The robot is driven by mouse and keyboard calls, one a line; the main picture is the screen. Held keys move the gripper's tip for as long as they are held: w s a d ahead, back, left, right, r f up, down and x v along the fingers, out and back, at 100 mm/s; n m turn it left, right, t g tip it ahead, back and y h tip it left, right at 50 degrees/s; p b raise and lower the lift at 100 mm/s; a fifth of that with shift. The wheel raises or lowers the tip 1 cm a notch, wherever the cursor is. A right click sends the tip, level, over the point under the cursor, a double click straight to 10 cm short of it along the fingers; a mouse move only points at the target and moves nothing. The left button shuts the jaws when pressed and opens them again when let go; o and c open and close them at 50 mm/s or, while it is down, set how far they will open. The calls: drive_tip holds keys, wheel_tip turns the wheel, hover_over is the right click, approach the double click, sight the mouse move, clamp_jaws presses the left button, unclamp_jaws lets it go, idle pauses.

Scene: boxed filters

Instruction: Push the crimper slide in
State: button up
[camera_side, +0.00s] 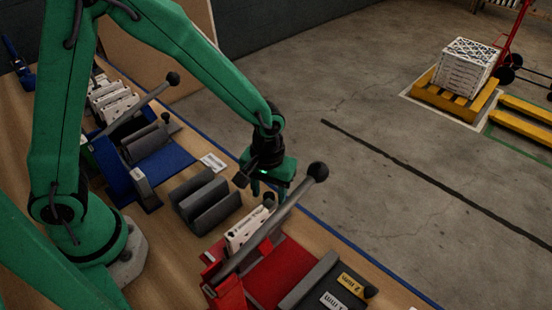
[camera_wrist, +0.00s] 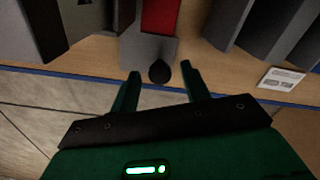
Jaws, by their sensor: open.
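The red crimper (camera_side: 278,272) stands on the bench in the lower middle of the side view, with a long grey lever ending in a black ball (camera_side: 318,172). A small black knob (camera_side: 268,199) shows at its far end. In the wrist view the knob (camera_wrist: 160,73) sits at the end of a grey slide plate (camera_wrist: 146,52), with a red strip (camera_wrist: 158,16) behind it. My gripper (camera_side: 268,191) is open and empty over the bench's far edge. In the wrist view its fingertips (camera_wrist: 161,69) lie either side of the knob; contact is not clear.
A white pleated piece (camera_side: 248,230) stands by the lever. Grey blocks (camera_side: 205,200) and a white card (camera_side: 213,162) lie left of the crimper. A blue fixture (camera_side: 165,165) with its own lever is farther left. Open floor lies beyond the bench edge.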

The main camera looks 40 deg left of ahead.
clamp_jaws()
drive_tip(key=shift+d, duration=4.05)
unclamp_jaws()
drive_tip(key=shift+a, duration=0.1)
